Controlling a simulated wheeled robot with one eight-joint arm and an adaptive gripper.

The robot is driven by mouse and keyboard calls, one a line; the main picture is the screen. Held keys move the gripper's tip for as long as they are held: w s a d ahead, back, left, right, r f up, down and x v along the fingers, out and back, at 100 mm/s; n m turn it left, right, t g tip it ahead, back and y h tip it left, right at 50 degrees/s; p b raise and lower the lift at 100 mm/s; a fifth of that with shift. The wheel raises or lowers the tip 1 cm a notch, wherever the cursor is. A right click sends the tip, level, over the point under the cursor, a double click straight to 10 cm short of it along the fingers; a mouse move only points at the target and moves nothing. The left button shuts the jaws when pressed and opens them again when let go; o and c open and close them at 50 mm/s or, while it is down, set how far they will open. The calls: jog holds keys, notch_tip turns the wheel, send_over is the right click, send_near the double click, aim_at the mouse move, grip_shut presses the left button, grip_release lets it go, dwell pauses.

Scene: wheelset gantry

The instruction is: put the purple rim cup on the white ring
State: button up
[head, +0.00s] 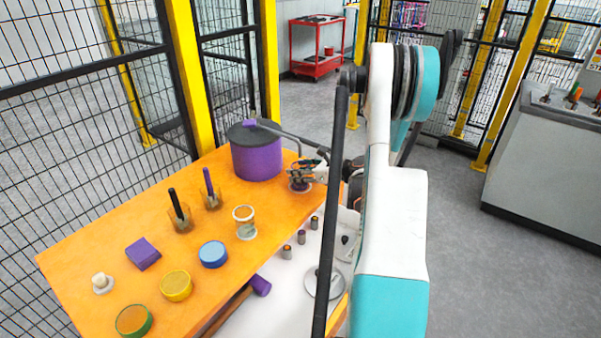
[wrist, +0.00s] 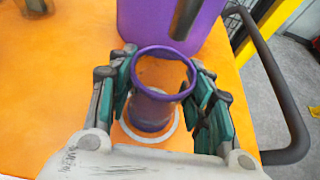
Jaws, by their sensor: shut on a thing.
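The purple rim cup (wrist: 152,108) is between the fingers of my gripper (wrist: 165,88) in the wrist view. My gripper is shut on it, with fingers at its left and right sides. Its purple rim is up and it looks about upright. The white ring (wrist: 146,138) lies on the orange table below, showing around the cup's base. I cannot tell whether the base touches the ring or hovers just above it. In the head view, my gripper (head: 303,175) is near the table's right edge, and the cup is mostly hidden behind the fingers.
A large purple pot (head: 256,158) with a dark lid and long handle stands close behind my gripper. A white-rimmed cup (head: 244,224) and two pen holders (head: 180,222) stand left. A purple block (head: 143,253) and round coloured discs (head: 213,254) lie on the front left of the table.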

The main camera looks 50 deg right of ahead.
jog(key=shift+f, duration=0.2)
jog(key=o, duration=1)
jog(key=shift+r, duration=0.1)
jog(key=shift+o, duration=0.2)
jog(key=shift+r, duration=0.1)
jog(key=shift+s+d+r, duration=0.1)
jog(key=shift+s+r, duration=0.1)
jog(key=a+p+v, duration=0.1)
jog(key=p+v, duration=0.2)
jog(key=v, duration=0.8)
jog(key=shift+s+d, duration=0.25)
jog(key=shift+d, duration=0.25)
